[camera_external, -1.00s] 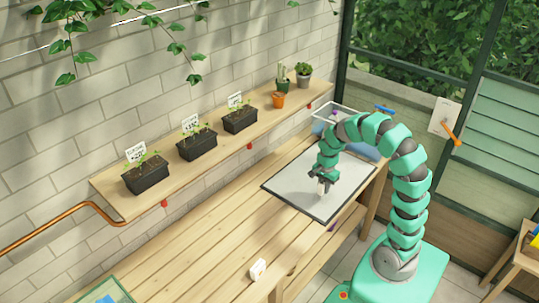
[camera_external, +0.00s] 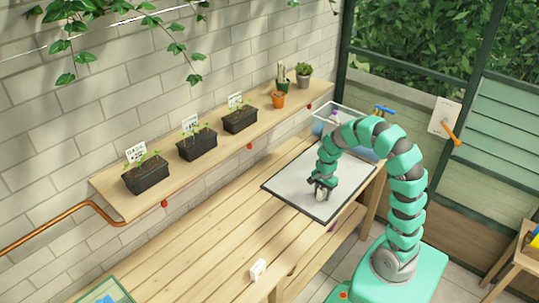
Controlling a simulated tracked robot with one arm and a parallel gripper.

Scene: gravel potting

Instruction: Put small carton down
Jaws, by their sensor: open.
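My gripper (camera_external: 321,190) is open, pointing down, low over the black-rimmed tray (camera_external: 282,193) on the wooden bench. A small pale object (camera_external: 321,196), which could be the small carton, shows between and below the fingers. The fingers partly hide it, and I cannot tell whether they touch it. It seems to be at the tray surface, near the front left part of the tray. A small white box-like thing (camera_external: 258,269) stands at the front edge of the bench, well left of my gripper.
A shelf (camera_external: 217,147) along the wall holds black planters (camera_external: 197,144) with seedlings and small pots (camera_external: 278,100). A clear-walled container (camera_external: 330,113) stands behind the tray. The bench left of the tray (camera_external: 215,235) is mostly clear. A green-rimmed tray (camera_external: 122,287) is at lower left.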

